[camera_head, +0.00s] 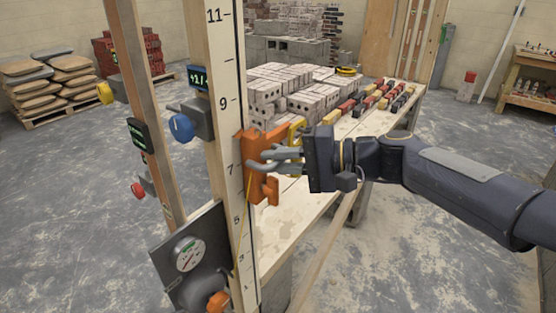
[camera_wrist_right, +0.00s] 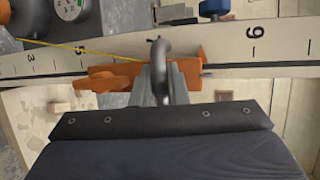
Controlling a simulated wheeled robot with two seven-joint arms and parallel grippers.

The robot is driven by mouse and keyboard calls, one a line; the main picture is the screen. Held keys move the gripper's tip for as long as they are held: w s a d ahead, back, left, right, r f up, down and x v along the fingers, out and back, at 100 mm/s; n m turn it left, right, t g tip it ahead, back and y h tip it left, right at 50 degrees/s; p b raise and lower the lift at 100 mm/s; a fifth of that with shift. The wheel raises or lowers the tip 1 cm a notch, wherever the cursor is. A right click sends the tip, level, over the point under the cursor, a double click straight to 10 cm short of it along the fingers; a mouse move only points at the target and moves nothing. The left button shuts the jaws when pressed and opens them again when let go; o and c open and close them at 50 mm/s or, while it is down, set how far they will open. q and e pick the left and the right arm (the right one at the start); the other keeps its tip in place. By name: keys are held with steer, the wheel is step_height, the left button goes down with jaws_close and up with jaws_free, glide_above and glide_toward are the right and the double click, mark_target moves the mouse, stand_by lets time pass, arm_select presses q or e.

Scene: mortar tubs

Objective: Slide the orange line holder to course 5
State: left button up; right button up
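The orange line holder (camera_head: 262,188) sits on the face of the upright numbered post (camera_head: 232,120), covering part of the scale around mark 7. It also shows in the right wrist view (camera_wrist_right: 100,78), where the scale runs sideways and the holder lies between marks 5 and 9. A thin yellow line runs from it toward the lower marks. My right gripper (camera_head: 268,160) reaches in from the right, its grey fingers at the holder. In the wrist view the fingers (camera_wrist_right: 163,75) stand close together about a grey curved piece at the holder's middle. My left gripper is out of view.
A dial gauge (camera_head: 189,254) is on a dark plate at the post's foot. A blue knob (camera_head: 181,127) and a second wooden post (camera_head: 142,90) stand left. Grey blocks (camera_head: 310,100) and coloured bricks (camera_head: 375,97) lie on the bench behind.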

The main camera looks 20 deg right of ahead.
jaws_close()
steer(key=shift+f, duration=0.1)
step_height(320, 180, down, 20)
steer(key=b, duration=1.9)
steer(key=o, duration=0.5)
jaws_free()
steer(key=p+v, duration=0.1)
steer(key=v, duration=0.6)
steer(key=shift+s+d, duration=0.2)
steer(key=shift+d, duration=0.15)
